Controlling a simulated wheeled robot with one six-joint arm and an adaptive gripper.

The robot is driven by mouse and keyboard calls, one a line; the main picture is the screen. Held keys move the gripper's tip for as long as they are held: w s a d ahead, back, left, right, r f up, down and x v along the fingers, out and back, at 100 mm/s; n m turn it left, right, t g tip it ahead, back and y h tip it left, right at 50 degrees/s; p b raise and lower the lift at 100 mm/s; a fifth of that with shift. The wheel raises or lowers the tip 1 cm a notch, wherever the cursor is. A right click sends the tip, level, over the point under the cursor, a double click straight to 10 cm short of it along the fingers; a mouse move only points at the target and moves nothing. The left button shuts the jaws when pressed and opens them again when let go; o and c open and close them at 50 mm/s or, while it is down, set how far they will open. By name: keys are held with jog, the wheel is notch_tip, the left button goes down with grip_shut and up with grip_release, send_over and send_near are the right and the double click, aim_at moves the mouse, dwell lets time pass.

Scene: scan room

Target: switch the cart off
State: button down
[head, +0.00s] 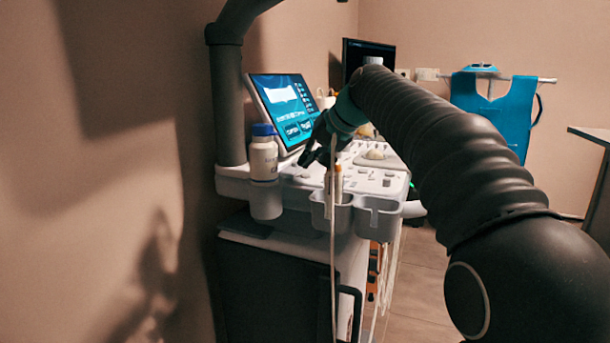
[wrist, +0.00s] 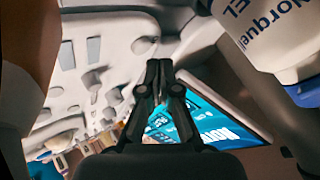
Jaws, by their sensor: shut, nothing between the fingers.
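The cart (head: 230,185) is a white ultrasound-type console with a lit blue touch screen (head: 285,105) tilted at its back left. Its control panel (head: 360,180) carries several keys and knobs. My gripper (head: 309,163) is shut and empty, low over the left part of the panel, in front of the screen. In the wrist view my gripper (wrist: 159,65) has its fingertips together over the pale panel (wrist: 105,40), with the lit screen (wrist: 215,125) beyond. I cannot tell whether the fingertips touch the panel. No key can be singled out as the power switch.
A white bottle with a blue cap (head: 263,155) stands in a holder at the panel's left; it looms close in the wrist view (wrist: 275,35). Probe cups (head: 375,218) and hanging cables line the front edge. A blue apron (head: 495,110) hangs behind. Floor at right is clear.

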aim_at(307, 175)
jog(key=shift+f, duration=0.15)
dwell(0.4)
jog(key=shift+f, duration=0.3)
jog(key=shift+f+b, duration=0.45)
jog(key=shift+b, duration=0.05)
dwell(0.6)
dwell(0.4)
jog(key=shift+r+p, duration=0.9)
notch_tip(307, 175, up, 5)
jog(key=p, duration=0.5)
dwell(0.4)
